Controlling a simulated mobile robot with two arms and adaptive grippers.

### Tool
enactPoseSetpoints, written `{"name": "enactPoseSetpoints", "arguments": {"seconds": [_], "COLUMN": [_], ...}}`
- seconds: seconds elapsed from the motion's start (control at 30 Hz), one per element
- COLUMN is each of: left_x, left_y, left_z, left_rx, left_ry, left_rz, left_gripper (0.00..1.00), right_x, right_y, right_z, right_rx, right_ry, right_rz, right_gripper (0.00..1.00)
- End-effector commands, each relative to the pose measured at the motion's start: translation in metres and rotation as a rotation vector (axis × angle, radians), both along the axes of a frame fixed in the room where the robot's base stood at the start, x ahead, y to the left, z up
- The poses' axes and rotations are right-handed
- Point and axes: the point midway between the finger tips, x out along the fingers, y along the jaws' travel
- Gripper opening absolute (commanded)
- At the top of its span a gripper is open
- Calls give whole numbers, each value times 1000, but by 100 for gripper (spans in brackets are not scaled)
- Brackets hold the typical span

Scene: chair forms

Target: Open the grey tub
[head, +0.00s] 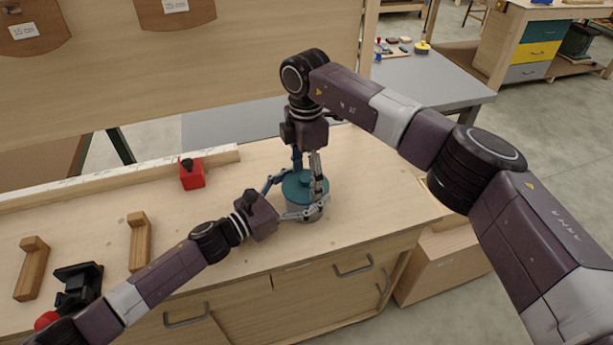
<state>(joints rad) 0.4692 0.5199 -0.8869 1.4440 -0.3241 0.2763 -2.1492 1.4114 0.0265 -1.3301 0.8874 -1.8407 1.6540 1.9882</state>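The grey tub (303,213) stands upright on the wooden workbench, and its teal lid (296,188) sits on top. My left gripper (284,199) reaches in from the left at low height. One of its fingers passes behind the tub and the other lies across the front, closed against the tub's body. My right gripper (310,182) points down from above, with one finger at the back of the lid and one at its right front edge. Whether these fingers press on the lid cannot be told. The tub's back side is hidden.
A red block with a black knob (192,174) stands left of the tub. Two wooden L-shaped pieces (140,242) and a black device (78,286) lie at the bench's left. A wooden rail (120,180) runs along the back. The bench (385,205) is clear right of the tub.

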Motion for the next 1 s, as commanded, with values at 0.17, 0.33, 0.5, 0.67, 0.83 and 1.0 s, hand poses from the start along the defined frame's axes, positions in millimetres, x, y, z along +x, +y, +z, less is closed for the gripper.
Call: {"name": "enactPoseSetpoints", "arguments": {"seconds": [0.17,0.33,0.5,0.67,0.83,1.0], "left_x": [-3,-4,-4,-3,-2,-2], "left_y": [-5,-6,-6,-5,-4,-3], "left_z": [6,6,6,6,5,4], "left_rx": [-18,-21,-22,-19,-14,-12], "left_ry": [-4,-3,-2,-2,-3,-2], "left_rz": [-15,-17,-16,-14,-11,-9], "left_gripper": [36,36,36,36,36,36], "right_x": [2,2,2,2,2,2], "right_y": [-2,-3,-4,-4,-2,-1], "right_z": [-11,-12,-12,-11,-9,-7], "right_rx": [-3,-5,-7,-6,-3,-1], "right_ry": [-6,-6,-5,-5,-5,-5], "right_rz": [-4,-6,-6,-5,-4,-3], "right_gripper": [29,28,75,92,100,100]}}
